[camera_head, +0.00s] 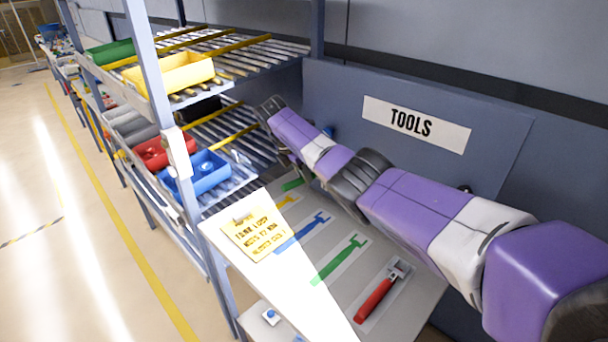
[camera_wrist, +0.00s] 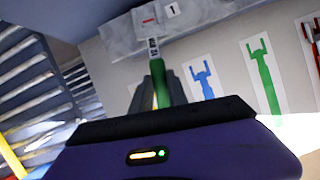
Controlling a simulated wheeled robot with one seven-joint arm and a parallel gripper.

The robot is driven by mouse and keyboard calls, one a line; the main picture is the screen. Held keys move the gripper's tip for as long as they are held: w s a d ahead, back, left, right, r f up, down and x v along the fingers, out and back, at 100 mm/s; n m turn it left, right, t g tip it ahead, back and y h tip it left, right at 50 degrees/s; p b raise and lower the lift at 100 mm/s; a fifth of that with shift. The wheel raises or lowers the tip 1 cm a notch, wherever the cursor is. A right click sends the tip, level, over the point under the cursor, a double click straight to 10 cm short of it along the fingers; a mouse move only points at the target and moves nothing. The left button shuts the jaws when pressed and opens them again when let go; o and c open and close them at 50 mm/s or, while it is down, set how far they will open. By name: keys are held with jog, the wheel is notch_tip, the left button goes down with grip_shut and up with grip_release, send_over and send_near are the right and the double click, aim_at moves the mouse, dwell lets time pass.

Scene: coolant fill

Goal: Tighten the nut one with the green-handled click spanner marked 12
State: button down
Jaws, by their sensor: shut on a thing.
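In the wrist view, my gripper (camera_wrist: 160,84) is shut on the green handle of a spanner (camera_wrist: 164,88). The spanner's pale shaft carries a small dark marking (camera_wrist: 153,47), too small to read for sure. Its head end reaches a grey block (camera_wrist: 200,22) at the top, by a red mark (camera_wrist: 148,21) and a label "1" (camera_wrist: 173,10). No nut is clearly visible, and I cannot tell whether the head is around one. In the head view my arm hides most of the gripper, and a small green patch (camera_head: 292,184) shows below it.
The tool board (camera_head: 400,310) has blue (camera_head: 303,231) and green (camera_head: 341,259) spanner outlines and a red-handled spanner (camera_head: 378,298). A yellow note (camera_head: 254,232) lies at its left. A rack with yellow (camera_head: 170,74), red (camera_head: 150,155) and blue (camera_head: 200,175) bins stands left.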

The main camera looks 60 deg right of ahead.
jog(key=shift+r+p, duration=1.65)
jog(key=shift+r, duration=0.7)
jog(key=shift+f, duration=0.1)
